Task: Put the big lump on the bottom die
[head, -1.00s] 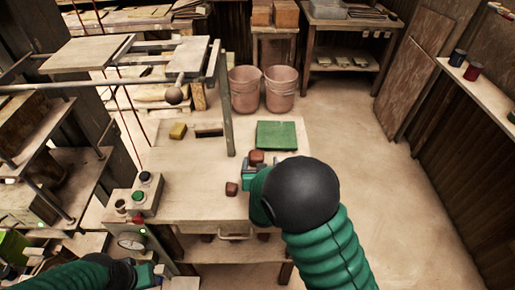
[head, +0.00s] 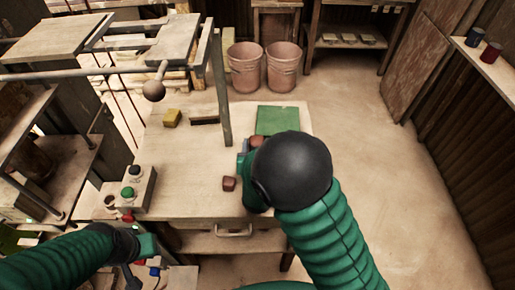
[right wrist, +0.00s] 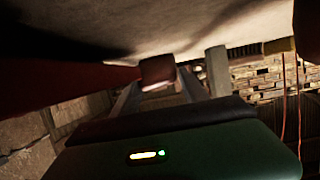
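Two red-brown lumps are on the worktable in the head view. One lump (head: 257,141) is at my right gripper (head: 245,149), by the green mat; the other lump (head: 229,184) lies nearer the front, apart from the gripper. I cannot tell surely which is the big one. In the right wrist view a lump (right wrist: 157,71) shows between the two fingers of my right gripper (right wrist: 158,84); whether they press on it is unclear. My left gripper (head: 147,248) is low at the left, its fingers unclear. I cannot make out the bottom die.
The worktable (head: 190,185) carries a green mat (head: 277,120), a yellow block (head: 172,118), a dark bar (head: 205,118) and a button box (head: 138,188). A metal frame with a post (head: 220,90) and ball-ended lever (head: 153,90) stands at the left. The floor at the right is clear.

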